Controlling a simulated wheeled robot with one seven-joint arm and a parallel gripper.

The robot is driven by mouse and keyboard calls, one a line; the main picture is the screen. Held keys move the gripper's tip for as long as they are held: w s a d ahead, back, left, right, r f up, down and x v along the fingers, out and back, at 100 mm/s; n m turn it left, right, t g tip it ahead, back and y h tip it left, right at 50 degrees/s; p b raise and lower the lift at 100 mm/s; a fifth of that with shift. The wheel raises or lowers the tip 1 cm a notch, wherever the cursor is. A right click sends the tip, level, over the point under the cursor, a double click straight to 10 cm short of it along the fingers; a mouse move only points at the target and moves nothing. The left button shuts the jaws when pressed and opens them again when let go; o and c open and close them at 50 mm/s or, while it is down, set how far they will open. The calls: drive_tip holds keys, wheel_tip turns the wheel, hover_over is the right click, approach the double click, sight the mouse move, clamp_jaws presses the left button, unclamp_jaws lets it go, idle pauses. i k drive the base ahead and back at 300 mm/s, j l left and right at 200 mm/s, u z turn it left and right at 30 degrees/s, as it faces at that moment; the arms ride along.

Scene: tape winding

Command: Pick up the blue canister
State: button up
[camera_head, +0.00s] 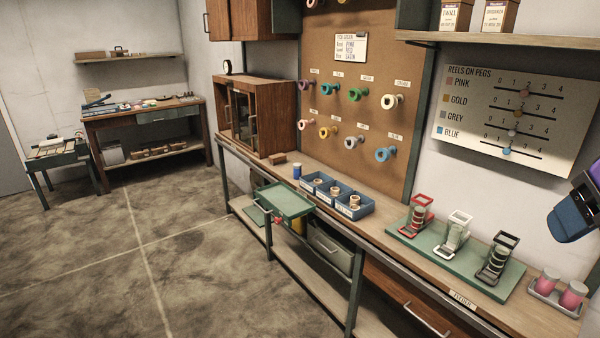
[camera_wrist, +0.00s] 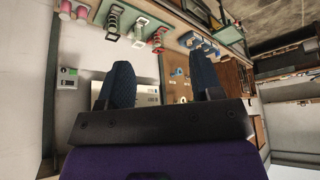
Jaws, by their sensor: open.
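The blue canister (camera_head: 297,171) is a small upright cylinder with a pale top. It stands on the long wooden bench, just left of the row of blue bins, in the head view. I cannot make it out in the wrist view. My gripper (camera_wrist: 166,80) is open, with its two dark blue fingers spread and nothing between them. Part of my gripper also shows at the right edge of the head view, high over the bench's right end and far from the canister.
Blue bins (camera_head: 337,194) with reels stand beside the canister. A green drawer (camera_head: 284,203) juts out in front. A small wooden block (camera_head: 279,158) and a glass-door cabinet (camera_head: 257,118) are behind left. Reel stands on a green board (camera_head: 435,247) and pink canisters (camera_head: 573,294) are right.

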sight(298, 167)
drive_tip(key=i+j, duration=0.4)
drive_tip(key=i+j+u, duration=0.1)
drive_tip(key=i+j, duration=0.25)
drive_tip(key=i, duration=0.3)
drive_tip(key=i+j, duration=0.35)
drive_tip(key=i, duration=0.15)
drive_tip(key=i+j+u, duration=0.1)
drive_tip(key=i+j, duration=0.25)
drive_tip(key=i, duration=0.2)
drive_tip(key=i+j, duration=0.3)
drive_tip(key=i, duration=0.25)
